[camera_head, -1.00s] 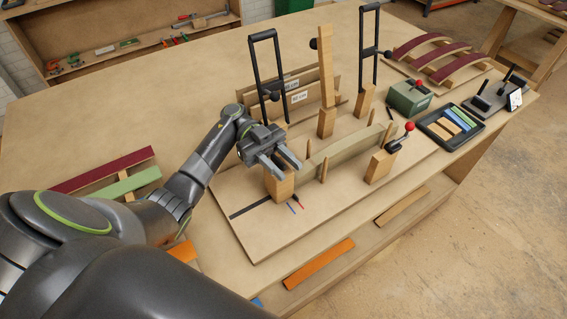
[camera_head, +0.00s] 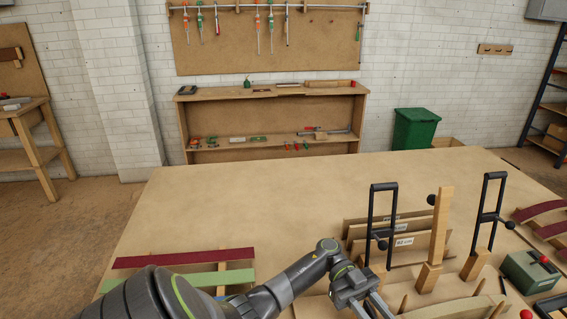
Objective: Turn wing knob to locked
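I cannot make out a wing knob with certainty. Round black knobs show on the fixture: one (camera_head: 381,242) by the left black clamp frame (camera_head: 371,215), one (camera_head: 432,199) beside the upright wooden post (camera_head: 440,222), and one (camera_head: 509,224) by the right black clamp frame (camera_head: 484,205). My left gripper (camera_head: 373,307) is at the bottom edge, in front of the left clamp frame. Its two fingers are apart with nothing visible between them; their tips are cut off by the picture edge. My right gripper is out of view.
Labelled boards (camera_head: 403,242) stand behind the clamps. A green box with a red knob (camera_head: 530,271) sits at the right. The table's middle and back (camera_head: 270,205) are clear.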

